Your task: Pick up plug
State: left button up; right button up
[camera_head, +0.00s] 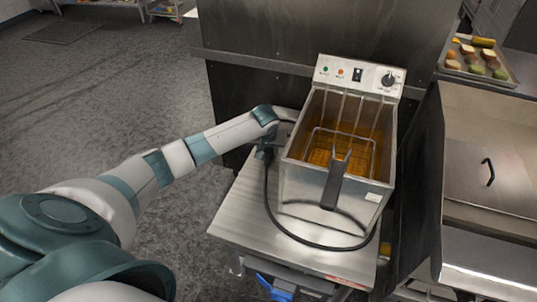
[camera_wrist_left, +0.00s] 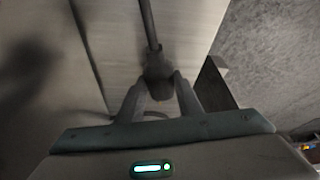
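The plug (camera_wrist_left: 158,70) is dark, with a black cable running away from it toward the top of the left wrist view. My left gripper (camera_wrist_left: 159,82) has one finger on each side of the plug, and both fingertips appear to touch it. In the head view my left gripper (camera_head: 267,148) is over the left edge of the metal table, beside the fryer; its fingers are too small there to make out. The black cable (camera_head: 268,195) runs down from it and loops around the fryer's front. My right gripper is not in view.
The steel fryer (camera_head: 325,192), with a basket (camera_head: 340,150) and amber oil, stands on the metal table (camera_head: 240,215). A steel unit with a lid (camera_head: 490,175) stands to the right, and a tray of food (camera_head: 480,72) behind it.

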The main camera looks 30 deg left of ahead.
aim_at(268, 152)
pick_arm(q)
jog(key=shift+r, duration=0.2)
